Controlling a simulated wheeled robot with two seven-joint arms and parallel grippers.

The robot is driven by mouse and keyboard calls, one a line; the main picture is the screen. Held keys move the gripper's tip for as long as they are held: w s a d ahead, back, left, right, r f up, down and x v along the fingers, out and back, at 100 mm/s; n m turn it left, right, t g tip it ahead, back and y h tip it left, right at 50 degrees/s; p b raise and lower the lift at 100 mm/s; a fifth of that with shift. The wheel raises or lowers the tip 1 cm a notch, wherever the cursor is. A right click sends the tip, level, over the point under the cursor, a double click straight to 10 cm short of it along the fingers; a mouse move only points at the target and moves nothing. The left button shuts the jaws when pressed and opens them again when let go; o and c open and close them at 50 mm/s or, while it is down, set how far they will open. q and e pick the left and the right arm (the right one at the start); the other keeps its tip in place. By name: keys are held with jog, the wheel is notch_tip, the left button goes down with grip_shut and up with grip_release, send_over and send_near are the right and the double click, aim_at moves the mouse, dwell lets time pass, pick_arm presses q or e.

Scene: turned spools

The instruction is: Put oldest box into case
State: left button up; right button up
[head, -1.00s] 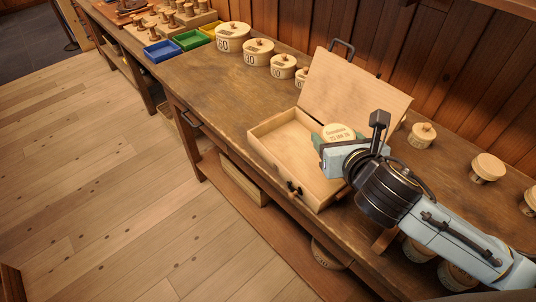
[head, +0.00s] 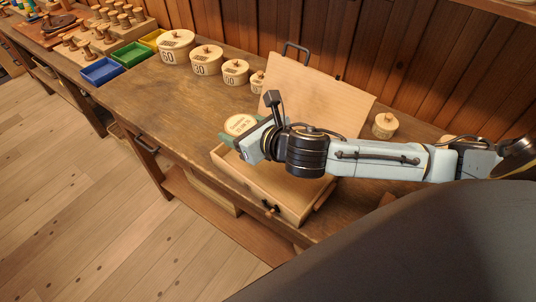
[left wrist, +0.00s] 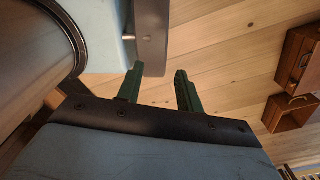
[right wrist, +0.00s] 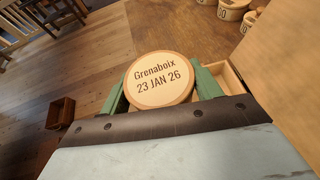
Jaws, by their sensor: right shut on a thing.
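My right gripper (head: 240,138) is shut on a round pale wooden box (head: 240,124). In the right wrist view, the box's top (right wrist: 160,80) reads "Grenaboix 23 JAN 26", with green fingers on either side. The open wooden case (head: 285,208) stands on the bench with its lid (head: 325,98) raised at the back. The held box is by the case's left end, raised; its exact height is unclear. My right arm hides much of the case's inside. My left gripper (left wrist: 160,88) shows only in the left wrist view, open and empty.
Several round numbered boxes stand along the wall behind, including a large one marked 60 (head: 175,49). Blue (head: 102,71), green (head: 133,54) and yellow trays sit farther left. A small knobbed box (head: 385,125) stands right of the lid. The bench (head: 150,100) left of the case is clear.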

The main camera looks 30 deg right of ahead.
jog(key=d+f+n+y, duration=0.1)
jog(key=d+f+n+g+y+p, duration=0.1)
jog(key=d+f+y, duration=0.1)
jog(key=shift+s+d+f+n, duration=0.1)
jog(key=shift+d+f+n, duration=0.1)
jog(key=shift+f+n, duration=0.15)
jog(key=b, duration=0.1)
send_over(260, 169)
jog(key=shift+n, duration=0.25)
notch_tip(260, 169, down, 6)
jog(key=shift+s, duration=0.1)
notch_tip(260, 169, down, 4)
jog(key=shift+f+b, duration=0.15)
jog(key=shift+b, duration=0.6)
jog(key=shift+f, duration=0.15)
pick_arm(q)
jog(key=w, duration=0.1)
jog(key=w+f, duration=0.1)
jog(key=w, duration=0.1)
jog(key=shift+w+t, duration=0.2)
jog(key=shift+t, duration=0.1)
pick_arm(e)
jog(key=shift+y, duration=0.3)
